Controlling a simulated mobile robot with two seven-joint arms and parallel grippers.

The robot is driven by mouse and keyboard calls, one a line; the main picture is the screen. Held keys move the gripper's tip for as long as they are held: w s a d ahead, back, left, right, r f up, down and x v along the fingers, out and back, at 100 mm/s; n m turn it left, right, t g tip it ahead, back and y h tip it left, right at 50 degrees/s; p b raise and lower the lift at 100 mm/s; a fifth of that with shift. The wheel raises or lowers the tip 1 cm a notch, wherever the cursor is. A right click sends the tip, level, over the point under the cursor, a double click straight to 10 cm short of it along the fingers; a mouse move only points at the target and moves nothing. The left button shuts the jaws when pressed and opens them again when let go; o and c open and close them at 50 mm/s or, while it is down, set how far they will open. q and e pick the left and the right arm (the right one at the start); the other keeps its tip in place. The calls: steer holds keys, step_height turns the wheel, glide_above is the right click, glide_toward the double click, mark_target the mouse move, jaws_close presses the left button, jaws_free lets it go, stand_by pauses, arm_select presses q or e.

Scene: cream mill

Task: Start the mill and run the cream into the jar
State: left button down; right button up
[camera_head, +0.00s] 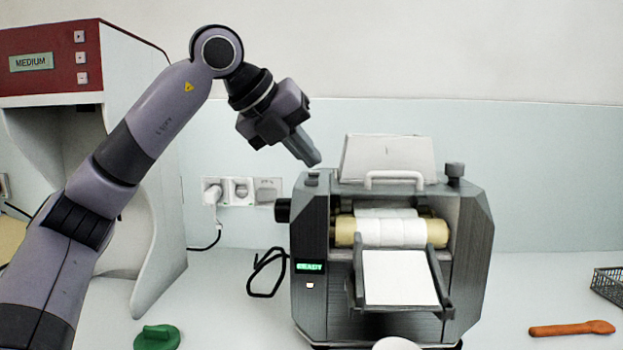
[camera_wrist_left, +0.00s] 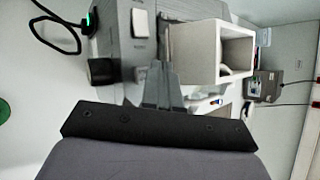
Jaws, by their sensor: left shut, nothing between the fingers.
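The grey mill (camera_head: 471,240) stands on the worktop, with a green display (camera_head: 309,267) reading READY and a small pale button below it. Its rollers (camera_head: 400,232) carry white material between cream-coloured ends, above a sloping white apron (camera_head: 398,278). A white round top (camera_head: 397,344), perhaps the jar, is cut off at the bottom edge. My left gripper (camera_head: 311,160) is shut and empty, just above the mill's top left corner. In the left wrist view its fingers (camera_wrist_left: 162,85) point at the mill's top, near a white rocker switch (camera_wrist_left: 140,23) and the pale hopper (camera_wrist_left: 204,50). Contact cannot be told.
A red-fronted machine labelled MEDIUM (camera_head: 50,60) stands at the left. A green lid-like object (camera_head: 157,337) lies at the front left. An orange spatula (camera_head: 571,329) and a dark wire basket (camera_head: 608,284) are at the right. Wall sockets (camera_head: 241,191) and a black cord (camera_head: 266,272) are beside the mill.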

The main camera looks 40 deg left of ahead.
arm_select(q)
steer(key=shift+f, duration=0.1)
steer(key=shift+f+b, duration=0.35)
steer(key=shift+f, duration=0.05)
steer(key=shift+f+b, duration=0.3)
steer(key=shift+f, duration=0.05)
stand_by(0.6)
stand_by(0.3)
steer(key=shift+r+p, duration=0.8)
